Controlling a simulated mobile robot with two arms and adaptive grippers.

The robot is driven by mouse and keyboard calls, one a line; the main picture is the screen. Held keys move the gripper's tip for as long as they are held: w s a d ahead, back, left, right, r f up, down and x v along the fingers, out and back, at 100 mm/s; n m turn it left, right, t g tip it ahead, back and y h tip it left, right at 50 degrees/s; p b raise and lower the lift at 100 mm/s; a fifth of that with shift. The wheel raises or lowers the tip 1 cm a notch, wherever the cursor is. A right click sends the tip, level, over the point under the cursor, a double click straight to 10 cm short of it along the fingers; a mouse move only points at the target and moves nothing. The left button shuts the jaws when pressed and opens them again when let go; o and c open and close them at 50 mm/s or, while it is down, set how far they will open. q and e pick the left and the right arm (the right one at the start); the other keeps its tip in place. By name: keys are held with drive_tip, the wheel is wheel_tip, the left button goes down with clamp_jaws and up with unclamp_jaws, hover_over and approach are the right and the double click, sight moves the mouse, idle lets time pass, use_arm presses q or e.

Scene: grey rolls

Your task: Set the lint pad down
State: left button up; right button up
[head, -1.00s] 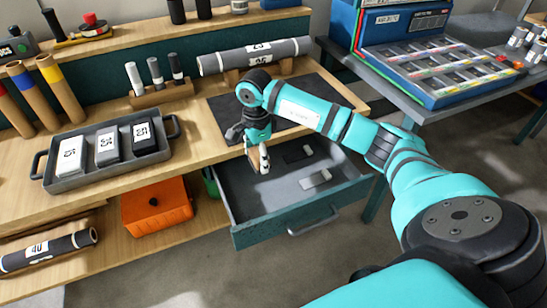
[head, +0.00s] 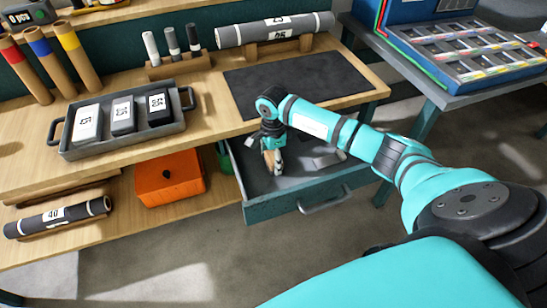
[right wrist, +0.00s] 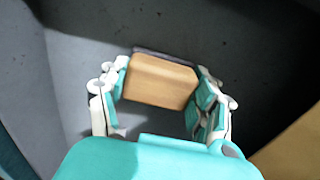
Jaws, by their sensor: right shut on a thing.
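My right gripper (head: 274,166) reaches down into the open teal drawer (head: 268,209) under the bench, toward its back left. In the right wrist view the gripper (right wrist: 160,95) is shut on a wooden-backed block, the lint pad (right wrist: 160,80), with one finger on each side. A thin dark edge shows along the pad's far side; its underside is hidden. I cannot tell whether it touches the drawer floor. My left gripper is not in view.
On the bench are a dark mat (head: 298,84), a grey roll (head: 275,30) on wooden supports, and a grey tray (head: 178,137) with several numbered blocks. An orange box (head: 170,178) stands on the shelf left of the drawer. The drawer's front part looks free.

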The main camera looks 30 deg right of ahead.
sight(273, 156)
drive_tip(key=o, duration=1.1)
drive_tip(key=shift+f, duration=0.1)
wheel_tip(273, 156, up, 12)
drive_tip(key=shift+r+b, duration=0.2)
drive_tip(key=shift+b, duration=0.15)
